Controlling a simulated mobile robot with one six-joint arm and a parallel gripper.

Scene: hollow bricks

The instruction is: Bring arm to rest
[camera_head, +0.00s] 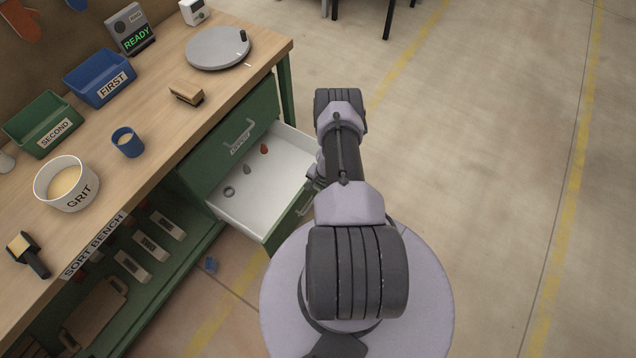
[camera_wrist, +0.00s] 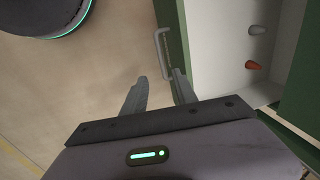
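My gripper (camera_wrist: 160,76) shows in the wrist view with its two grey fingers apart. No thing is seen clamped between them. The handle (camera_wrist: 160,52) of the pulled-out drawer is just beyond the fingertips; I cannot tell whether they touch it. In the head view my arm reaches out over the floor beside the open drawer (camera_head: 238,212), and the gripper is mostly hidden behind the arm. The white-lined drawer holds a red piece (camera_head: 264,149), a grey piece (camera_head: 247,169) and a dark ring (camera_head: 229,191).
The wooden bench (camera_head: 160,125) at left carries a blue bin (camera_head: 88,88), a green bin (camera_head: 30,130), a grit bowl (camera_head: 52,170), a blue cup (camera_head: 127,150), a brush (camera_head: 186,93) and a round plate (camera_head: 210,48). A blue piece (camera_head: 210,264) lies on the floor. The floor at right is clear.

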